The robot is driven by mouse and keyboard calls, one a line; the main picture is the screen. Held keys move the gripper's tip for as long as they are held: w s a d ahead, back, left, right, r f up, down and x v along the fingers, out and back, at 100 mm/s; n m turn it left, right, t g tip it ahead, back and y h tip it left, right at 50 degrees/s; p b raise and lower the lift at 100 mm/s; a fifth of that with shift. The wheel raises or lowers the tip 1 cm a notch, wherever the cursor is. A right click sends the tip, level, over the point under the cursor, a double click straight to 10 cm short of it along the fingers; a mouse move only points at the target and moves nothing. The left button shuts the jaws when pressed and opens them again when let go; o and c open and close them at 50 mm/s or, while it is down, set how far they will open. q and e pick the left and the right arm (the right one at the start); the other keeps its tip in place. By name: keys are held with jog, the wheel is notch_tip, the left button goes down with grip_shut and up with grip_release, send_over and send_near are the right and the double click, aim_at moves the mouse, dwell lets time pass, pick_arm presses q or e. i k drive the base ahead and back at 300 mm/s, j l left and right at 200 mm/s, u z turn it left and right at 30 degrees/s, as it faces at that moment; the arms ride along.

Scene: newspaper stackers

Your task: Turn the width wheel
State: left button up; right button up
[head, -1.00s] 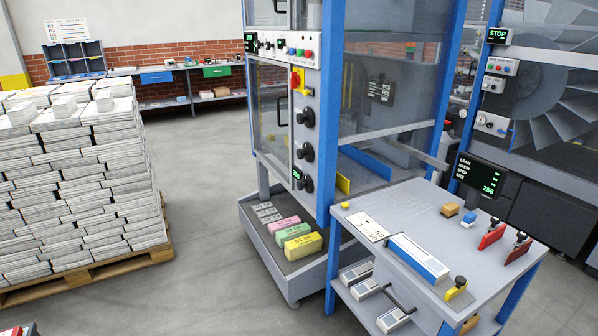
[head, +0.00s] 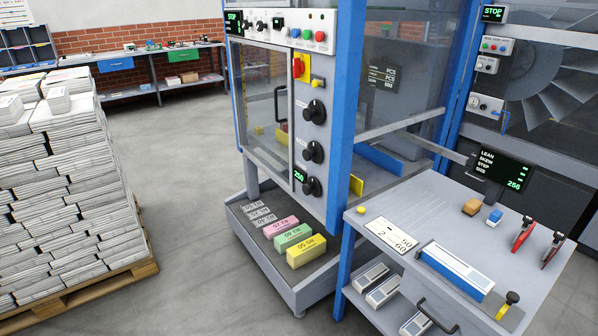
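Three black hand wheels sit in a column on the stacker's front panel (head: 309,92): an upper wheel (head: 315,111), a middle wheel (head: 313,152) and a lower wheel (head: 312,187). Their labels are too small to read, so I cannot tell which one is the width wheel. A small green display (head: 299,176) beside the lower wheel seems to read 250. Neither of my grippers is in view, and nothing touches the wheels.
A low tray (head: 262,258) with coloured blocks juts out below the wheels. A pallet (head: 75,292) of paper stands left. Grey floor between is clear.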

aim_at(313, 187)
jog(key=i+j+z, duration=0.2)
jog(key=i+j, duration=0.2)
jog(key=j, duration=0.25)
jog(key=i+j+z, duration=0.1)
jog(key=j, duration=0.25)
jog(key=i+j+z, duration=0.25)
jog(key=i+j, duration=0.2)
jog(key=j, duration=0.3)
jog(key=i+j+z, duration=0.15)
jog(key=j, duration=0.3)
jog(key=i+j+z, duration=0.1)
jog(key=i+j, duration=0.15)
jog(key=j, duration=0.15)
jog(key=i+j+z, duration=0.15)
jog(key=j, duration=0.3)
jog(key=i+j+z, duration=0.15)
jog(key=j, duration=0.35)
jog(key=i+j+z, duration=0.1)
jog(key=j, duration=0.35)
jog(key=i+j+z, duration=0.15)
jog(key=j, duration=0.35)
